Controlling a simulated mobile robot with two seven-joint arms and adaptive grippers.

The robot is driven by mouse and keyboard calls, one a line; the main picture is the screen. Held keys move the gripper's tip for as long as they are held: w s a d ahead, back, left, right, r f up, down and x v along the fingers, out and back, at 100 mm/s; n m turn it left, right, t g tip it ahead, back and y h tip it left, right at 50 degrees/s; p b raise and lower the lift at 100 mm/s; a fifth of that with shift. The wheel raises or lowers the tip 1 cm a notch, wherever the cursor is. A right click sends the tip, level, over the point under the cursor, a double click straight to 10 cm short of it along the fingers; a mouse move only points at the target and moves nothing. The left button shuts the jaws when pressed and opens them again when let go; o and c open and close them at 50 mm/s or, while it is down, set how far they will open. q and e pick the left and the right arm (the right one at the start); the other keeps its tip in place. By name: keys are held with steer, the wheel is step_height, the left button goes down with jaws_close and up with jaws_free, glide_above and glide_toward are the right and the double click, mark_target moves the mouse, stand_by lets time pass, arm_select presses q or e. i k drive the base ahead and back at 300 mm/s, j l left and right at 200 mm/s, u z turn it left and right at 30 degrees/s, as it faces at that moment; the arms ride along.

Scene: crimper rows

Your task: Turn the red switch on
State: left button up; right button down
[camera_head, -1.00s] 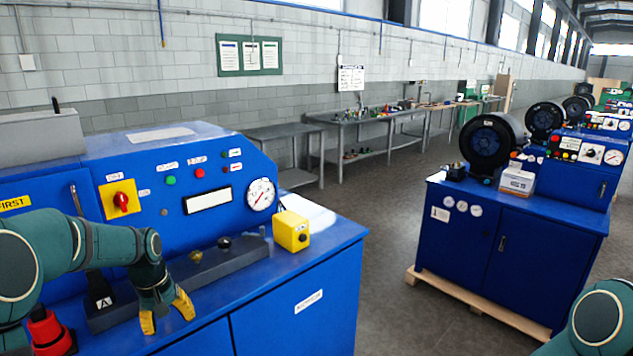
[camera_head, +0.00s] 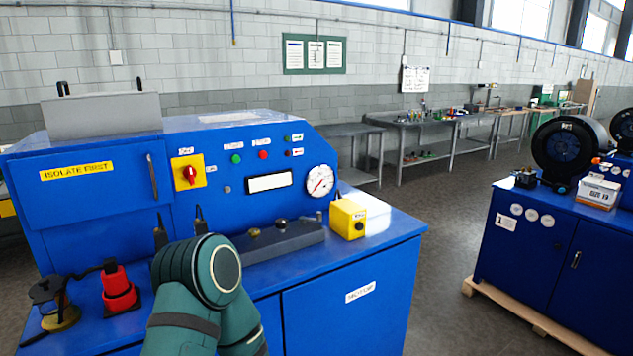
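The red switch (camera_head: 190,174) is a rotary knob on a yellow square plate, on the sloped front panel of the blue machine (camera_head: 350,310). The knob stands roughly upright and tilts slightly. My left arm comes up from the bottom of the head view, in front of the machine. Its thick green joint hides most of what lies behind it, and I cannot make out my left gripper's fingers. The arm is below the switch and apart from it. My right gripper is not in view.
The panel also has green and red buttons (camera_head: 263,154), a display (camera_head: 270,182) and a gauge (camera_head: 319,181). A yellow box (camera_head: 348,219) and a red-and-black item (camera_head: 117,288) stand on the machine's ledge. Another blue machine (camera_head: 530,250) stands to the right, across open floor.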

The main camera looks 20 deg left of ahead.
mark_target(189, 173)
steer(key=u, duration=1.45)
steer(key=l+u, duration=0.1)
steer(key=l, duration=0.55)
